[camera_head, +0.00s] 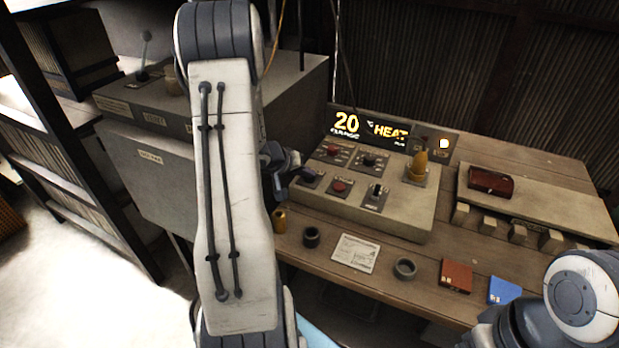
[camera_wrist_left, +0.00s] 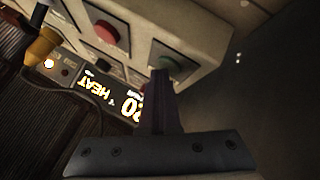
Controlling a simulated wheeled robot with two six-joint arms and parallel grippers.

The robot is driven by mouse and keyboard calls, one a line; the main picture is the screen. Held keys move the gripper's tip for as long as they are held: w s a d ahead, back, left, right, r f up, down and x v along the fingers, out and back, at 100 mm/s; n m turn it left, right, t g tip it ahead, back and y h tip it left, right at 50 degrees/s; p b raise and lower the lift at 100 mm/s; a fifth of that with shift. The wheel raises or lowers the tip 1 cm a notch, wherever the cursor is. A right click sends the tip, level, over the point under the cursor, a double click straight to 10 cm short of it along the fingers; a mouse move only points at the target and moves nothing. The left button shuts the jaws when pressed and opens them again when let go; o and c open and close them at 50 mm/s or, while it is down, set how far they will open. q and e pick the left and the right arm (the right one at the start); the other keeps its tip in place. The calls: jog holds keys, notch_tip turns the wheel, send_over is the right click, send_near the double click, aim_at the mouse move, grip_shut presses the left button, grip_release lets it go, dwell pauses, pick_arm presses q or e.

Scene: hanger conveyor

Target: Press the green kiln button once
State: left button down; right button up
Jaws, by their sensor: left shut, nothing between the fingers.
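The sloped control panel (camera_head: 398,205) stands on the wooden bench with red and dark controls on its face. The green button (camera_wrist_left: 166,62) shows in the left wrist view on a dark square plate, partly covered by my left fingers. In the head view, my left gripper (camera_head: 303,170) is at the panel's left end, over the dark plate there, and green is hard to make out. In the wrist view my left gripper (camera_wrist_left: 161,75) is shut and empty, its tips at the green button. I cannot tell whether they touch it. My right gripper is out of view.
An orange handle (camera_head: 419,164) stands at the panel's right. A lit display (camera_head: 368,127) reads 20 and HEAT. Small rings, a card and coloured blocks lie along the bench front.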

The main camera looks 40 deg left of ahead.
aim_at(307, 181)
pick_arm(q)
jog(key=shift+r, duration=0.85)
jog(key=shift+r, duration=0.1)
jog(key=shift+r+p, duration=1.4)
jog(key=shift+r, duration=1.05)
